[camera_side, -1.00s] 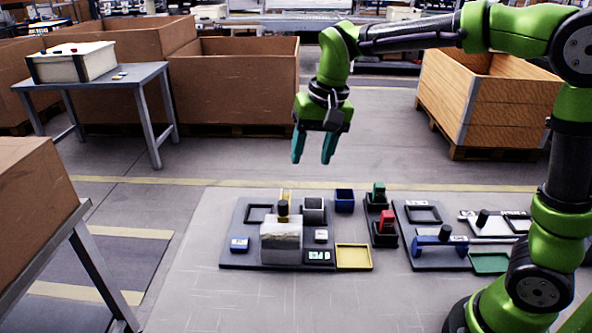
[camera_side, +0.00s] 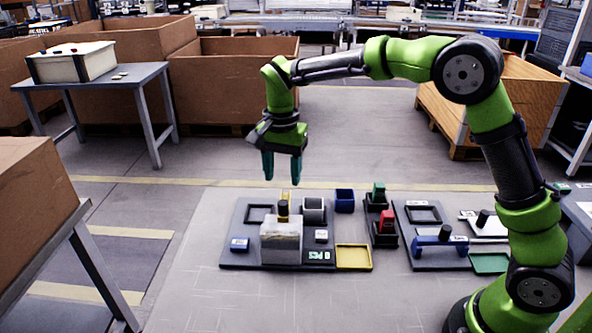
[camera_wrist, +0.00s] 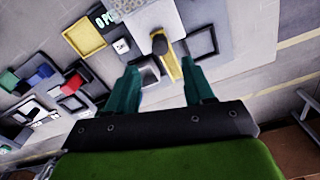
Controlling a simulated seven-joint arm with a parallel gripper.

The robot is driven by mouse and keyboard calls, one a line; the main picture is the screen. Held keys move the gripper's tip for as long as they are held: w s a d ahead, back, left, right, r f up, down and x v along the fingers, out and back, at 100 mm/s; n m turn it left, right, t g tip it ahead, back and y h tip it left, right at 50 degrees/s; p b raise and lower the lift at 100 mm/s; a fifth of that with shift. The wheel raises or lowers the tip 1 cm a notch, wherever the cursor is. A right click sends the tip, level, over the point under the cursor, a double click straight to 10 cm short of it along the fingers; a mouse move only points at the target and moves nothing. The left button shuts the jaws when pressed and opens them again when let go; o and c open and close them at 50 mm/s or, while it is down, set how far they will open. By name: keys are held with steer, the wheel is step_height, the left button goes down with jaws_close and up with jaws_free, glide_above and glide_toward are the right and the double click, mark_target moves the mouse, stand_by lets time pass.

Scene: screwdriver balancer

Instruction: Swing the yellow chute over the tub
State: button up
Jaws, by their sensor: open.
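The yellow chute (camera_wrist: 170,64) is a narrow strip under a black knob (camera_wrist: 160,45), seen between the fingers in the wrist view. In the side view, the chute (camera_side: 284,194) shows only in part behind the pale hopper box (camera_side: 281,240) and the knob (camera_side: 283,208). A grey tub (camera_side: 314,204) stands just right of the chute; it also shows in the wrist view (camera_wrist: 147,70). The chute lies between this tub and a black square frame (camera_side: 260,214), over neither. My gripper (camera_side: 282,178) is open and empty, pointing down above and behind the chute.
A counter reading 0 PCS (camera_side: 319,255), a yellow tray (camera_side: 353,257), a blue block (camera_side: 240,244) and a blue bin (camera_side: 344,201) are close by. Red and green blocks and a second fixture (camera_side: 437,245) stand to the right. The floor behind the fixtures is clear.

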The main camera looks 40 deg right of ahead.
mark_target(283, 202)
step_height(283, 202, down, 8)
steer(key=shift+f, duration=0.15)
stand_by(0.3)
jaws_close()
